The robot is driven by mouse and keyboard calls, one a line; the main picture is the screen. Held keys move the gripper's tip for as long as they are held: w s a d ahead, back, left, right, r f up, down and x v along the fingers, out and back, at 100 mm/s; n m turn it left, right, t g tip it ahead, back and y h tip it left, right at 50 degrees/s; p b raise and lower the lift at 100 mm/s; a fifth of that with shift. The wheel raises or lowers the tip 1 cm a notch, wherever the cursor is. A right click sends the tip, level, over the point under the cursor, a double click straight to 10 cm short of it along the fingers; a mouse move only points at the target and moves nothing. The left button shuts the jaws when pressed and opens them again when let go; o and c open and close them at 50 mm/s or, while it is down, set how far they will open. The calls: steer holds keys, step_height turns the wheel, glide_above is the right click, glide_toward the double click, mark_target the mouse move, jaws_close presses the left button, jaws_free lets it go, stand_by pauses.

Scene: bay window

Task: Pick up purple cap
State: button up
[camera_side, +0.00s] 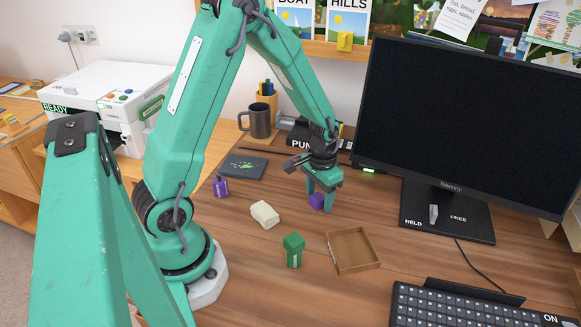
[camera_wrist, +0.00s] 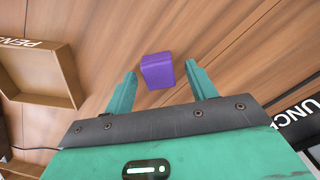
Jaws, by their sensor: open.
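The purple cap (camera_side: 316,201) is on the wooden desk below my gripper (camera_side: 321,196) in the side view, partly hidden by a finger. In the wrist view the purple cap (camera_wrist: 157,70) lies between the tips of the two green fingers of my gripper (camera_wrist: 160,72), with a gap on each side. My gripper is open and holds nothing.
A shallow wooden tray (camera_side: 375,264) is right of a green block (camera_side: 293,251); its wall reads PENS in the wrist view (camera_wrist: 38,70). A cream block (camera_side: 264,214) and a purple bottle (camera_side: 221,187) stand to the left. The monitor (camera_side: 470,115) rises at right.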

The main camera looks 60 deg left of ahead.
mark_target(320, 196)
steer(key=shift+f, duration=0.1)
stand_by(0.4)
steer(key=c, duration=1)
steer(key=shift+c, duration=0.2)
steer(key=shift+r, duration=0.95)
step_height(320, 196, up, 2)
steer(key=shift+r, duration=0.1)
steer(key=s+d+r, duration=0.4)
steer(key=d+r, duration=0.3)
steer(key=d, duration=0.4)
steer(key=shift+a, duration=0.1)
